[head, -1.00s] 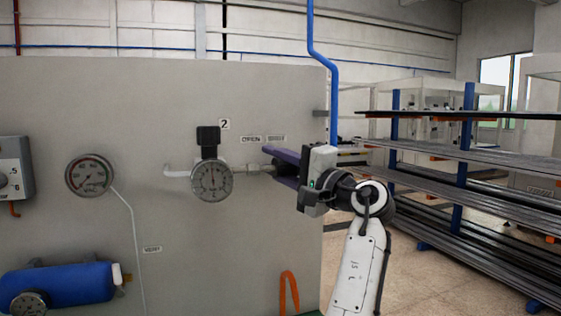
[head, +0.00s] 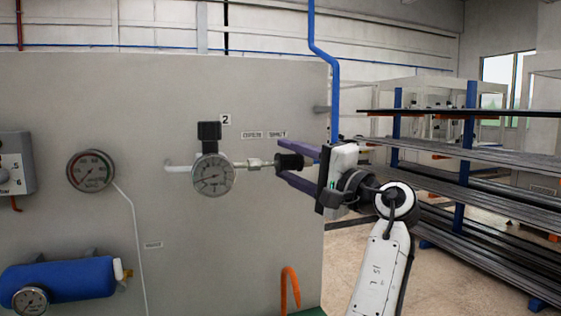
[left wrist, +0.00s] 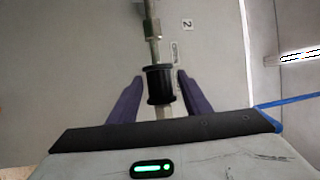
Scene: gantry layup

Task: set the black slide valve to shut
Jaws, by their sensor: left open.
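The black slide valve (head: 289,161) is a dark sleeve on a thin horizontal pipe on the grey panel. It sits below and slightly right of the right-hand label (head: 277,134), which seems to read SHUT; the left-hand label (head: 252,135) is blurred. My left gripper (head: 281,161) is open, with one purple finger above the sleeve and one below. In the left wrist view the sleeve (left wrist: 159,85) stands between the spread fingers (left wrist: 159,78), with gaps visible on both sides. My right gripper is not in view.
A round gauge (head: 213,175) with a black block (head: 209,131) above it, marked 2, is left of the valve. Another gauge (head: 91,171) and a blue cylinder (head: 60,279) are further left. A blue pipe (head: 334,95) runs by the panel's right edge; racks (head: 460,150) stand right.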

